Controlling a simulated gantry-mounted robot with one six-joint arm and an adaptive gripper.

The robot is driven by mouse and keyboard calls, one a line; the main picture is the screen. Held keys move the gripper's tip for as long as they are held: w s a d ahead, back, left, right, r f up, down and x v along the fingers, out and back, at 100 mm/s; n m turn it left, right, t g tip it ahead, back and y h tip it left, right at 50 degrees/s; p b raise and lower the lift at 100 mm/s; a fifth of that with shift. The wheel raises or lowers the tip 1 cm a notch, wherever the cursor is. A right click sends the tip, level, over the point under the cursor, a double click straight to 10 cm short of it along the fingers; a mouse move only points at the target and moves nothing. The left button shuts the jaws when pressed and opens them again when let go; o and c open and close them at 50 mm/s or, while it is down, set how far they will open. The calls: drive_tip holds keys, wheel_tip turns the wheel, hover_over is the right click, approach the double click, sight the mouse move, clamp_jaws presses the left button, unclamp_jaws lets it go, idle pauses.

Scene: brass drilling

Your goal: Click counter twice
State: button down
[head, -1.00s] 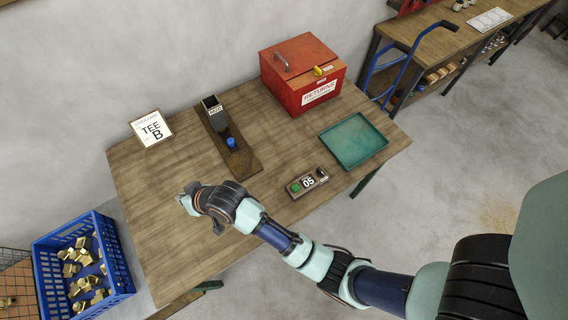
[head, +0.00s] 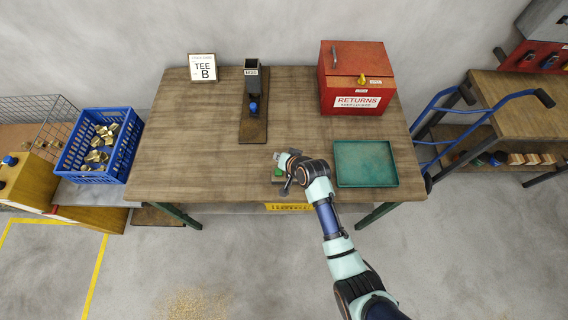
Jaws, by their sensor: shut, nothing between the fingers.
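The counter (head: 277,178) lies near the front edge of the wooden table, left of the green tray. It is mostly hidden by my gripper and wrist; only its left end and a bit of green show, and its number display cannot be seen. My gripper (head: 281,160) is over the counter's left part, with its fingers shut and empty. From this view I cannot tell whether the fingertips touch the counter.
A green tray (head: 366,180) is right of my wrist. A red returns box (head: 357,105) stands behind it. A black fixture with a blue part (head: 253,107) and a TEE B sign (head: 203,68) stand at the back. A blue crate (head: 72,165) of brass pieces is at left. The table's left half is clear.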

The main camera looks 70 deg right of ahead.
drive_tip(key=b, duration=0.7)
hover_over(280, 172)
drive_tip(key=shift+w+f, duration=0.1)
drive_tip(key=shift+f, duration=3.75)
drive_tip(key=shift+f+b, duration=0.55)
drive_tip(key=shift+f, duration=0.4)
drive_tip(key=shift+f+b, duration=0.55)
drive_tip(key=shift+f, duration=0.1)
drive_tip(key=shift+a+r+p, duration=0.1)
drive_tip(key=shift+r+p, duration=0.95)
